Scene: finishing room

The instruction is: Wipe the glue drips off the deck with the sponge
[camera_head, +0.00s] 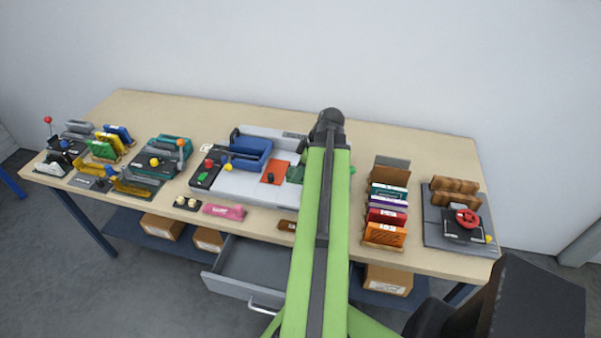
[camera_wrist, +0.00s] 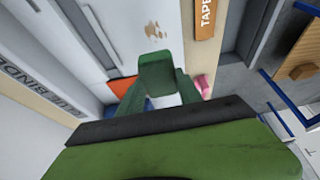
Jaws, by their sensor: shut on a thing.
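The white deck (camera_head: 226,184) lies on the bench behind my arm; it also fills the middle of the wrist view (camera_wrist: 115,30). Several small brown glue drips (camera_wrist: 153,31) show on it there, close together; in the head view my arm seems to hide them. My gripper (camera_wrist: 157,88) is shut on a dark green block, which looks like the sponge (camera_wrist: 155,72). The sponge is in front of the drips, apart from them in the picture; I cannot tell whether it touches the deck. In the head view my arm hides most of the gripper.
A blue tray (camera_head: 248,152) and an orange pad (camera_head: 273,173) are on the deck. A pink item (camera_head: 225,211) and a brown TAPE block (camera_wrist: 206,18) lie along the bench front. An open drawer (camera_head: 257,267) juts out below. An upright rack (camera_head: 387,215) stands to the right.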

